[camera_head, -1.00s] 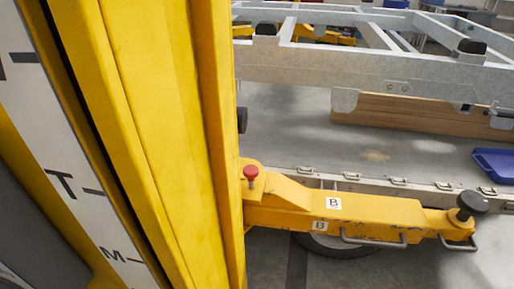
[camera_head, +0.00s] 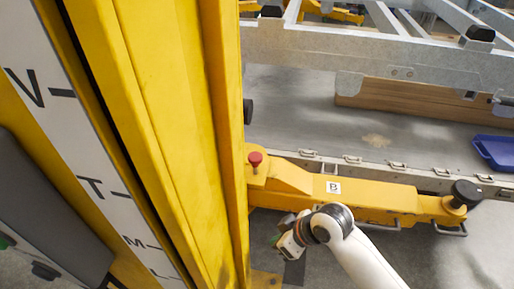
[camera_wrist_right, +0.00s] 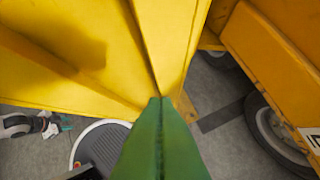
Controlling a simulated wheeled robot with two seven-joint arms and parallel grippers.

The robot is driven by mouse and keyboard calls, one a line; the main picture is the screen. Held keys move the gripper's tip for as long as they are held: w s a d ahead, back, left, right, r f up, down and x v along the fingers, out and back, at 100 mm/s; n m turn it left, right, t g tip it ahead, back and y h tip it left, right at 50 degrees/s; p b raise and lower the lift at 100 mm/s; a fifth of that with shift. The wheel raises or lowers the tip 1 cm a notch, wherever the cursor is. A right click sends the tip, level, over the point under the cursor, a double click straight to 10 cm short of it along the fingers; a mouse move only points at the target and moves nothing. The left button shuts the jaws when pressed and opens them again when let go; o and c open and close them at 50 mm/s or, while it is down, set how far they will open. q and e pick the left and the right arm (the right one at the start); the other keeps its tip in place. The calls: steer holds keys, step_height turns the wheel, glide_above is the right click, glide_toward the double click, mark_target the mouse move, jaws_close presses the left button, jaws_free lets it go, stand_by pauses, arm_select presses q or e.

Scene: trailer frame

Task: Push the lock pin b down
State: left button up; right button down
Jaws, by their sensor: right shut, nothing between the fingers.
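The lock pin b, a red mushroom-shaped knob (camera_head: 255,158), stands upright at the left end of the yellow lift arm (camera_head: 380,200), close to the yellow post. The arm carries a "B" label. The knob is not visible in the right wrist view. My right gripper (camera_head: 277,241) is below the lift arm in the head view, apart from the knob. In the right wrist view its green fingers (camera_wrist_right: 160,100) are shut together and empty, in front of yellow metal. A grey piece with teal tips (camera_wrist_right: 58,125) at the left there looks like my left gripper; its opening is unclear.
The tall yellow post (camera_head: 175,130) with a lettered strip fills the left side. A black round pad (camera_head: 467,193) sits at the lift arm's far right end. The galvanised frame (camera_head: 390,62) and a blue tray (camera_head: 494,152) lie behind. A wheel (camera_wrist_right: 270,130) shows in the wrist view.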

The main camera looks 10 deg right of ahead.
steer(key=w+d+r+n+y, duration=0.2)
steer(key=w+r, duration=0.6)
steer(key=r, duration=0.4)
steer(key=w+d+r+n+y, duration=0.1)
steer(key=w+d+r+n, duration=0.2)
steer(key=w+r, duration=0.5)
step_height(320, 180, up, 4)
steer(key=shift+d+f+g+y, duration=0.1)
steer(key=shift+d+g+y, duration=0.2)
steer(key=shift+y, duration=0.1)
steer(key=shift+f, duration=0.1)
steer(key=p, duration=0.3)
glide_above(258, 160)
step_height(258, 160, down, 6)
step_height(258, 160, down, 4)
steer(key=shift+r+p, duration=0.25)
steer(key=shift+p, duration=0.5)
steer(key=shift+a+f, duration=0.25)
steer(key=shift+f, duration=0.35)
steer(key=shift+d, duration=0.2)
